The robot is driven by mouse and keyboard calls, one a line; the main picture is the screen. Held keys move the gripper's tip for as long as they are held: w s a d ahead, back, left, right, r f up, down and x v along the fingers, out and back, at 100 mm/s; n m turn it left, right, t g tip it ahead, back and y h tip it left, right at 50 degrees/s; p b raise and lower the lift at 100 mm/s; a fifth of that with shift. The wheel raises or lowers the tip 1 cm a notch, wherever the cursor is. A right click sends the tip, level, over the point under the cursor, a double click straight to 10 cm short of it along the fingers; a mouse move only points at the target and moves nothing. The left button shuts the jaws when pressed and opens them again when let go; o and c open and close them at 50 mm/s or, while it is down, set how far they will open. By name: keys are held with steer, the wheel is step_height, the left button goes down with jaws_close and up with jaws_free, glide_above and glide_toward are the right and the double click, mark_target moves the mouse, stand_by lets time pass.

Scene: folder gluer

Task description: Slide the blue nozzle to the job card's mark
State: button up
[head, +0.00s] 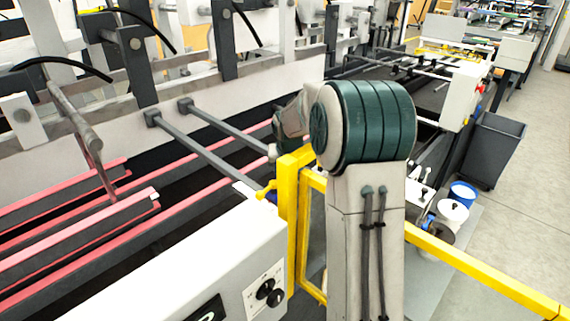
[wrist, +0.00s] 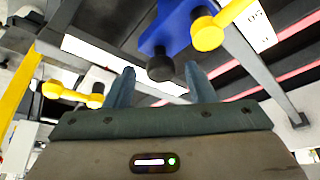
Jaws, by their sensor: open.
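The blue nozzle (wrist: 176,27) shows at the top middle of the wrist view, with a yellow knob (wrist: 207,34) on its right and a black round end (wrist: 160,68) below. My gripper (wrist: 159,74) is open, its two fingers to either side of the black end in the picture. I cannot tell the depth between them, and nothing shows held.
A yellow double-ended knob (wrist: 72,94) is left of the fingers. Yellow guard rails (head: 460,262) stand beside my arm. Grey rods (head: 215,150) and red belts (head: 80,235) lie to the left. A white control box (head: 220,265) is in front. A dark bin (head: 495,150) stands right.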

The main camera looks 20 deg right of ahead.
steer(key=b+v, duration=0.3)
steer(key=v, duration=1)
steer(key=shift+r, duration=0.3)
steer(key=shift+s+a, duration=0.1)
steer(key=shift+a, duration=0.05)
